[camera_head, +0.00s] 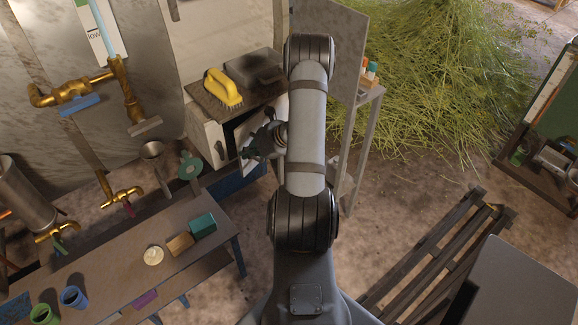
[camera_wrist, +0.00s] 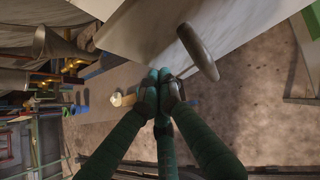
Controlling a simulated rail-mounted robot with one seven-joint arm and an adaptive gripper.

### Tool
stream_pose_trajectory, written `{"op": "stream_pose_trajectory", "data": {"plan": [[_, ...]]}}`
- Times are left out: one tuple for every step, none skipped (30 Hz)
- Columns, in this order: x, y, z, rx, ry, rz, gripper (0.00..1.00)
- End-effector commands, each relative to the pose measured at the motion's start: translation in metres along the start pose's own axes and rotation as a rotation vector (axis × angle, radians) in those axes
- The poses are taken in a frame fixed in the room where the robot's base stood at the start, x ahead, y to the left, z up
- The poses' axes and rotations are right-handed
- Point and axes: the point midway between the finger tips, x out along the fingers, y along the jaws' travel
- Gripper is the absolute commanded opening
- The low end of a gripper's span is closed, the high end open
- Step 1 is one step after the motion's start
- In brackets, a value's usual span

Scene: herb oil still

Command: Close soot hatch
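The soot hatch (camera_head: 244,140) is a pale door on the white cabinet (camera_head: 206,138), standing open beside a dark opening; my gripper and arm hide part of it. In the wrist view a pale panel, which looks like the hatch door (camera_wrist: 146,32), fills the top middle and carries a dark oval handle (camera_wrist: 197,52). My gripper (camera_head: 250,152) is at the hatch. In the wrist view my dark green fingers (camera_wrist: 161,84) are drawn together with nothing seen between them. Their tips are by the panel's lower edge, left of the handle; I cannot tell whether they touch it.
A yellow brush (camera_head: 223,88) and a dark plate lie on the cabinet top. A metal rack (camera_head: 358,150) stands close right of my arm. A low table (camera_head: 110,270) with cups and blocks is at lower left. Brass pipes are at left.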

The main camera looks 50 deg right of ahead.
Motion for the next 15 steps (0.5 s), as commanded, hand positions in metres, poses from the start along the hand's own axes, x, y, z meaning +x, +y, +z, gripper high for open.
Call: {"op": "stream_pose_trajectory", "data": {"plan": [[0.0013, -0.0032, -0.0004, 0.01, 0.0, -0.013, 0.0], [0.0012, -0.0046, -0.0002, 0.015, 0.0, -0.018, 0.0], [0.001, -0.0063, 0.0001, 0.021, 0.0, -0.024, 0.0], [0.0009, -0.0072, 0.0004, 0.025, 0.0, -0.028, 0.0], [0.0008, -0.008, 0.0006, 0.029, 0.0, -0.031, 0.0], [0.0007, -0.0086, 0.0008, 0.031, 0.0, -0.033, 0.0], [0.0006, -0.0088, 0.001, 0.033, 0.0, -0.034, 0.0], [0.0005, -0.009, 0.0011, 0.033, 0.0, -0.035, 0.0], [0.0005, -0.009, 0.0012, 0.034, 0.0, -0.035, 0.0], [0.0004, -0.009, 0.0012, 0.034, 0.0, -0.035, 0.0], [0.0004, -0.0089, 0.0013, 0.034, 0.0, -0.035, 0.0], [0.0004, -0.0089, 0.0013, 0.033, 0.0, -0.035, 0.0], [0.0004, -0.0089, 0.0013, 0.033, 0.0, -0.034, 0.0], [0.0004, -0.0089, 0.0013, 0.033, 0.0, -0.034, 0.0], [0.0004, -0.009, 0.0013, 0.033, 0.0, -0.034, 0.0]]}}
